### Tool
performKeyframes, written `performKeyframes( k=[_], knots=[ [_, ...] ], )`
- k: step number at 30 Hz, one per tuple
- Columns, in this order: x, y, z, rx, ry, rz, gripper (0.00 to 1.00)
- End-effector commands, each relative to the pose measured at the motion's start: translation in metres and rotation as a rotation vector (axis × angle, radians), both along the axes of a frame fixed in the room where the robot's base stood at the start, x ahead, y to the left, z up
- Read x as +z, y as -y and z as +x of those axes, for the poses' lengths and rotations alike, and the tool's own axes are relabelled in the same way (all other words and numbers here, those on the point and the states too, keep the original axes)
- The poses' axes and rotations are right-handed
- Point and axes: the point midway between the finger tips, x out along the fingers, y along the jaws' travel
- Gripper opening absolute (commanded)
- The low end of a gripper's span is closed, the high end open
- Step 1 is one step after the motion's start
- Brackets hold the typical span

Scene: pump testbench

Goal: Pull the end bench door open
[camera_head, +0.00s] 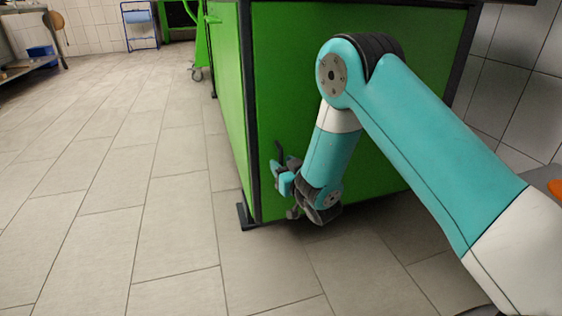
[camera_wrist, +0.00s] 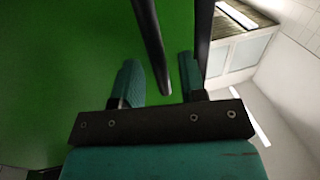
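The end bench door is the green panel (camera_head: 290,70) on the near end of the bench, set in a dark frame. It fills the left of the wrist view (camera_wrist: 70,60) and looks closed. My gripper (camera_head: 279,172) is low down by the panel's left edge. In the wrist view my gripper (camera_wrist: 158,62) is open, with its two teal fingers apart. A dark bar, seemingly the door handle (camera_wrist: 150,40), runs down between the fingers, with gaps on both sides. I cannot tell how deep it sits between them.
A dark frame post (camera_wrist: 203,40) stands just right of the fingers in the wrist view. The bench foot (camera_head: 245,214) is at the lower left corner. Open tiled floor (camera_head: 110,200) lies to the left. A green trolley (camera_head: 203,45) stands farther back; a tiled wall (camera_head: 520,75) is at right.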

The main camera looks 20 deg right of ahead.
Motion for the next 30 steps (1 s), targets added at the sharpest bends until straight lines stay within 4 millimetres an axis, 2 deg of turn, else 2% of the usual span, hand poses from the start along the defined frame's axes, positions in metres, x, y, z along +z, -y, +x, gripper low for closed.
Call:
performKeyframes(
  k=[1,6,15,20,30],
  knots=[
    [0.0057,-0.0016,0.0045,0.001,0.0,-0.001,0.38],
    [0.0034,-0.0025,0.0128,-0.001,0.002,0.0,0.38],
    [0.0015,-0.0027,0.014,-0.001,0.003,0.002,0.38],
    [0.0015,-0.0027,0.0139,-0.001,0.003,0.002,0.02],
    [0.0016,-0.0033,0.0121,0.0,0.002,0.002,0.0]
  ],
)
